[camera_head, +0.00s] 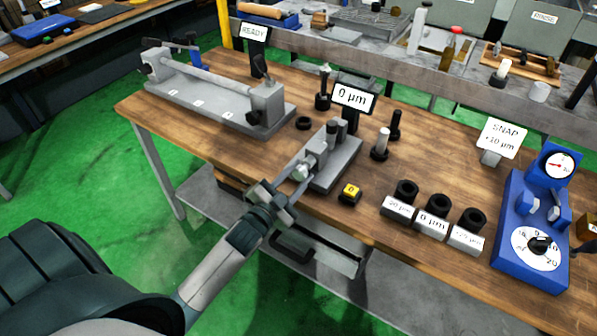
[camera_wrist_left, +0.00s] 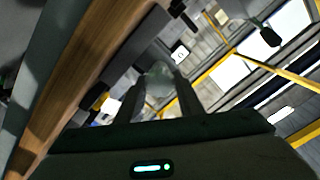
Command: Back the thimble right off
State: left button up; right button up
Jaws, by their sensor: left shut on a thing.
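My left gripper (camera_head: 299,174) comes in from the lower left over the table's front edge. Its two fingers are shut on the thimble (camera_head: 303,169), a small pale round part at the near end of a grey measuring fixture (camera_head: 340,160). In the left wrist view the thimble (camera_wrist_left: 159,78) shows blurred between the two dark fingers. A display reading "0 µm" (camera_head: 353,97) stands behind the fixture. My right gripper is not in view.
A yellow button (camera_head: 350,194) and several labelled black-topped blocks (camera_head: 432,222) lie right of the fixture. A blue dial device (camera_head: 530,235) stands at the right. A grey grinder bed (camera_head: 215,98) with a "READY" sign (camera_head: 254,32) is at the back left.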

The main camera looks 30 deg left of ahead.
pick_arm(q)
jog(key=shift+n, duration=0.5)
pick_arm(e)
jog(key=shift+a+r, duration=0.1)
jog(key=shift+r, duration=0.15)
pick_arm(q)
jog(key=o, duration=1.1)
jog(key=shift+a, duration=0.1)
jog(key=shift+s, duration=0.1)
jog(key=shift+s+f, duration=0.15)
jog(key=shift+s, duration=0.4)
jog(key=shift+s+a+b, duration=0.15)
jog(key=shift+s+b, duration=0.85)
jog(key=shift+s, duration=3.05)
jog(key=shift+s+a+b, duration=0.1)
jog(key=shift+s+b, duration=0.85)
jog(key=shift+s, duration=3.05)
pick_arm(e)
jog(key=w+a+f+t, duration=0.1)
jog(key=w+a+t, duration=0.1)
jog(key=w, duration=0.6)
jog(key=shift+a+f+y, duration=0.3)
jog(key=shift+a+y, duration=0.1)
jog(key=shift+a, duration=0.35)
